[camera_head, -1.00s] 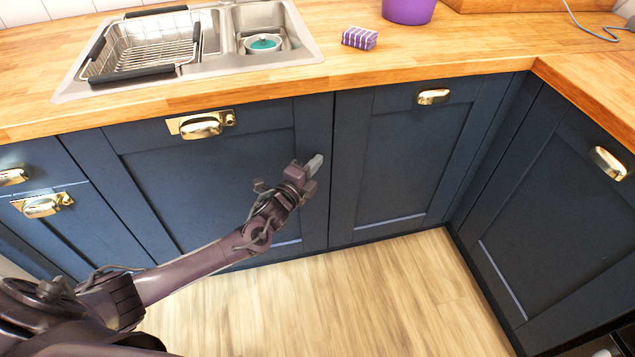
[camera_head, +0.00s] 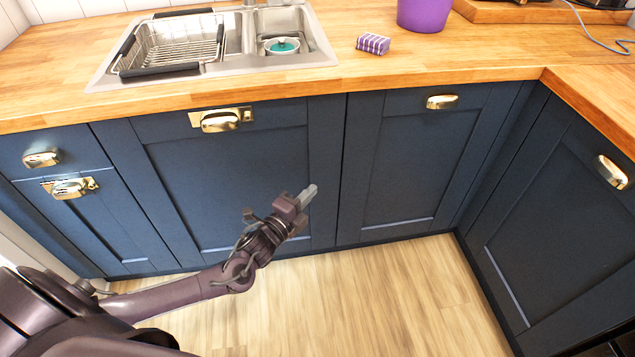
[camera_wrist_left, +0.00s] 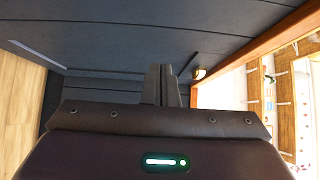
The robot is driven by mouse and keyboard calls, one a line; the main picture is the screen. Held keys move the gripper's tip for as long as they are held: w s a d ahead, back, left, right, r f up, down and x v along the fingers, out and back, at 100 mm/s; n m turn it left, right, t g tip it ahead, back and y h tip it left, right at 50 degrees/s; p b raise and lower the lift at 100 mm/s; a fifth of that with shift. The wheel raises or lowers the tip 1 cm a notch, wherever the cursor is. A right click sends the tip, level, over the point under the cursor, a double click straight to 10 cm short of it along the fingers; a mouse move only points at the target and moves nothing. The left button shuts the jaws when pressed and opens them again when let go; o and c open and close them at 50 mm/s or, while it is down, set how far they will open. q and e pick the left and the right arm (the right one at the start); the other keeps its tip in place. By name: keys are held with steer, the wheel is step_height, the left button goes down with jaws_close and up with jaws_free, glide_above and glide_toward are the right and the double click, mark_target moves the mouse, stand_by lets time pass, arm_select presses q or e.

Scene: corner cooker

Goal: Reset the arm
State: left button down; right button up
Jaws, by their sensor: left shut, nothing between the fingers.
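My left gripper (camera_head: 308,194) is in the head view, in front of the dark blue cabinet doors and below the counter. Its fingers are shut together with nothing between them. In the left wrist view the two closed fingers (camera_wrist_left: 160,84) point toward dark cabinet fronts. My left arm reaches in from the lower left, low over the floor. My right gripper is not in view.
The wooden counter (camera_head: 450,62) holds a sink (camera_head: 300,52) with a wire dish rack (camera_head: 172,45), a purple striped sponge (camera_head: 373,43) and a purple pot (camera_head: 422,12). Cabinets with brass handles (camera_head: 221,121) form a corner at right. The wood floor (camera_head: 400,300) is clear.

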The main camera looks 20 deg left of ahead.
arm_select(q)
steer(key=shift+s+a, duration=0.15)
steer(key=shift+s, duration=0.25)
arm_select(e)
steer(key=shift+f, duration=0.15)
arm_select(q)
steer(key=shift+f, duration=0.1)
steer(key=s+d+f+n+g+y, duration=0.1)
steer(key=s+f+n+g+y, duration=0.1)
steer(key=s+f+n+g, duration=0.85)
steer(key=s+d+f+n+g+y, duration=0.15)
steer(key=s+f+n, duration=0.4)
steer(key=f, duration=1.05)
steer(key=s+d+f+n+g, duration=0.1)
steer(key=s+d+f+g, duration=0.1)
steer(key=s, duration=0.5)
steer(key=s+d+f+n+g, duration=0.1)
steer(key=s+d+f+g, duration=0.15)
steer(key=s, duration=0.45)
steer(key=s+a+p, duration=0.4)
steer(key=s+p, duration=0.9)
steer(key=s, duration=0.1)
steer(key=shift+s, duration=0.25)
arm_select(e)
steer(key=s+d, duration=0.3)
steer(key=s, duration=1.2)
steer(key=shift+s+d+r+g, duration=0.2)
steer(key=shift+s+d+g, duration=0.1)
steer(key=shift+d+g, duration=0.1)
